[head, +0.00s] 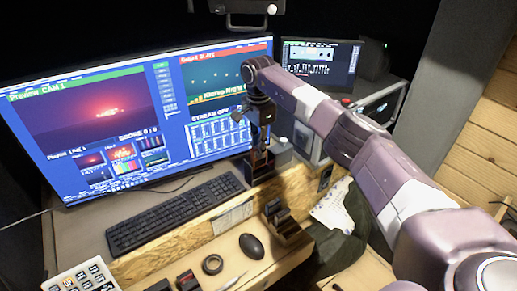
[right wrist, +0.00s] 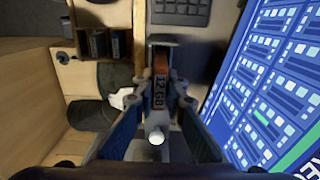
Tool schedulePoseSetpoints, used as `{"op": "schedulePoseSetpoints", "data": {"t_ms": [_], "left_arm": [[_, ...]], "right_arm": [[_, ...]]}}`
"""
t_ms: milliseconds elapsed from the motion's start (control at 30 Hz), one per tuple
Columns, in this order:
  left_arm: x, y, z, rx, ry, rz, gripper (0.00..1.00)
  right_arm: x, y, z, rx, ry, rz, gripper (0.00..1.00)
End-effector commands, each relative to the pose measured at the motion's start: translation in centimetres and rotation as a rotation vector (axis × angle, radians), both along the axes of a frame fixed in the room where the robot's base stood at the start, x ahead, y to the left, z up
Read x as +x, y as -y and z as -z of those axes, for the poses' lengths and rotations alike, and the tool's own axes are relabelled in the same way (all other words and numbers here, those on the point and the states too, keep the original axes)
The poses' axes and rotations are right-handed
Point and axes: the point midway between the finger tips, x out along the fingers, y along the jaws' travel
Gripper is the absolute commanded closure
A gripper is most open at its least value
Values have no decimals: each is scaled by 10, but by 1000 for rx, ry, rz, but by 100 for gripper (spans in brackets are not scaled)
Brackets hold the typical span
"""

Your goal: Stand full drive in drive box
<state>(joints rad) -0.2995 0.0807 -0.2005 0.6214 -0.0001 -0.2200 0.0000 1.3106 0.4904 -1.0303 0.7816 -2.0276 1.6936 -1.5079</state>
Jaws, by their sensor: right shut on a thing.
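My right gripper (head: 262,135) is above the wooden desk edge, in front of the large monitor. I cannot tell for certain whether this is the drive box. My left gripper is not in view.
A black keyboard (head: 175,212) lies left of the gripper. A mouse (head: 251,246) and a tape roll (head: 212,264) lie on the front ledge. The large monitor (head: 130,115) stands close behind the gripper. A white keypad (head: 85,280) is at the lower left.

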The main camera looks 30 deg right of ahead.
Motion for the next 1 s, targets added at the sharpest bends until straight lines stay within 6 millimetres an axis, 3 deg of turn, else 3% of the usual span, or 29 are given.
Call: {"op": "schedulePoseSetpoints", "data": {"t_ms": [1000], "left_arm": [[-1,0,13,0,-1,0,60]], "right_arm": [[0,0,20,-1,0,0,100]]}}
